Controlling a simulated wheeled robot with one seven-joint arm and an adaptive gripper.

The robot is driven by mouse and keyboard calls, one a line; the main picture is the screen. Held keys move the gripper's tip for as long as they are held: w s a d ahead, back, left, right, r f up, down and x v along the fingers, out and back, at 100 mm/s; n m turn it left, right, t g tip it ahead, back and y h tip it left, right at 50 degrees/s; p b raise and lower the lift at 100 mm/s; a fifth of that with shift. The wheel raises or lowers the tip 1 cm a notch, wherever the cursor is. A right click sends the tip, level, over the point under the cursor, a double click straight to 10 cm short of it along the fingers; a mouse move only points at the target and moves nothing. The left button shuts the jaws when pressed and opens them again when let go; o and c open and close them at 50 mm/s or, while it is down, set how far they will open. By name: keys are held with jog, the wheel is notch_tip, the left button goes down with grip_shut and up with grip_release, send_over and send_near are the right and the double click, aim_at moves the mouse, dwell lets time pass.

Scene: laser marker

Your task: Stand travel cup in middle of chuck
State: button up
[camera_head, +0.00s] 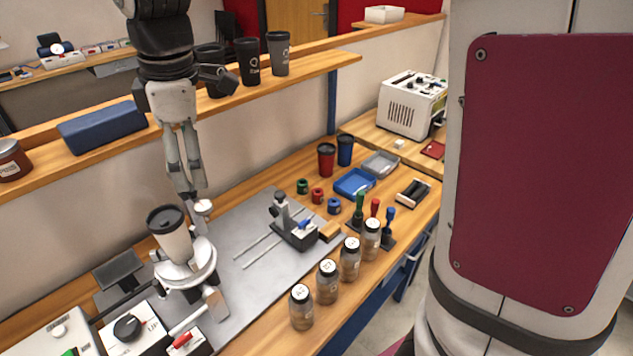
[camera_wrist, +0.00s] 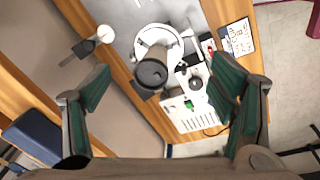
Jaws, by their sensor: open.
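The travel cup (camera_head: 174,242), white with a dark lid, stands on the round white chuck (camera_head: 203,277). It looks roughly upright, with a lean in the picture that may come from the viewing angle. In the wrist view the dark lid (camera_wrist: 151,73) covers the near part of the chuck (camera_wrist: 163,33), so I cannot tell whether the base is centred. My gripper (camera_head: 194,193) points down, above and a little right of the cup in the head view. In the wrist view its green-padded fingers (camera_wrist: 160,68) are spread wide and empty, apart from the cup.
A small white round-topped part (camera_head: 203,207) rises behind the chuck. A clamp-like fixture (camera_head: 292,229) stands on the grey plate (camera_head: 250,270). Several jars (camera_head: 328,282) line the front edge. A shelf (camera_head: 310,68) with dark cups (camera_head: 278,54) runs behind the arm. A control box (camera_head: 133,328) sits front left.

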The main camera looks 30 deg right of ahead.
jog(key=s+d+r+m+t, duration=0.1)
jog(key=s+d+m+t, duration=0.1)
jog(key=s+d+m, duration=0.4)
jog(key=s+d+r+m+t, duration=0.1)
jog(key=s+d+m, duration=0.5)
jog(key=s, duration=0.8)
jog(key=m, duration=0.3)
jog(key=shift+d+t, duration=0.3)
jog(key=shift+t, duration=0.1)
jog(key=shift+c, duration=0.4)
